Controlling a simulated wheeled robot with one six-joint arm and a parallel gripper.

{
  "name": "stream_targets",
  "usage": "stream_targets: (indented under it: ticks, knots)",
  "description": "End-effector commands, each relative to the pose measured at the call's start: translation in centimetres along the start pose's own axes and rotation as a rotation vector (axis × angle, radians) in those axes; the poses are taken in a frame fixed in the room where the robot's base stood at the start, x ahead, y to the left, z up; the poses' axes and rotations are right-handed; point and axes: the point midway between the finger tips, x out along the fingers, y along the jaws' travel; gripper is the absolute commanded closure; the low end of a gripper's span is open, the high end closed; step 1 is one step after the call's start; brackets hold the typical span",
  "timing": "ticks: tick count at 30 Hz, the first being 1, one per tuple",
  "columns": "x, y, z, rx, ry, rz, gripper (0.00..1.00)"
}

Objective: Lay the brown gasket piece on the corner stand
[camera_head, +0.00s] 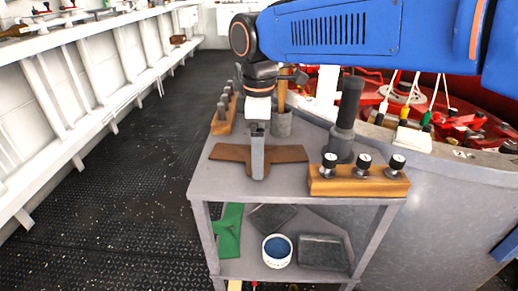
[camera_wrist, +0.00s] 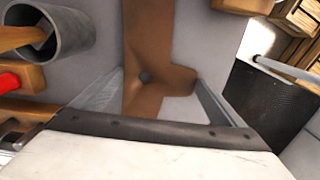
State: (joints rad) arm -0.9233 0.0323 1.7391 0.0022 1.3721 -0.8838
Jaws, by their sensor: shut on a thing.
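The brown gasket piece (camera_head: 285,154) is a flat T-like shape over the top of the grey corner stand (camera_head: 230,185). My gripper (camera_head: 258,172) points down at its middle and is shut on it. In the wrist view the gasket piece (camera_wrist: 150,75) shows between the two fingers (camera_wrist: 158,100), with a round dimple or hole near its middle. The stand's grey top lies behind it in that view. I cannot tell whether the piece touches the top or hangs just above it.
A wooden block with several black-and-silver knobs (camera_head: 360,182) stands at the front right of the top. A dark post (camera_head: 346,115), a grey cup (camera_head: 281,124) and a wooden peg rack (camera_head: 222,124) stand behind. The shelf below holds a white tin (camera_head: 277,262).

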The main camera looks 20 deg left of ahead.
Motion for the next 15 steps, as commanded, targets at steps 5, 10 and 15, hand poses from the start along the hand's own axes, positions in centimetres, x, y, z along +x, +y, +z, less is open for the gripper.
stream_targets:
  ticks: [5, 10, 15]
  knots:
    - [0.29, -0.02, 0.02, 0.000, -0.001, -0.001, 0.33]
    - [0.59, -0.03, 0.02, 0.000, -0.001, -0.002, 0.00]
    - [0.70, -0.06, 0.02, 0.000, -0.003, -0.004, 0.00]
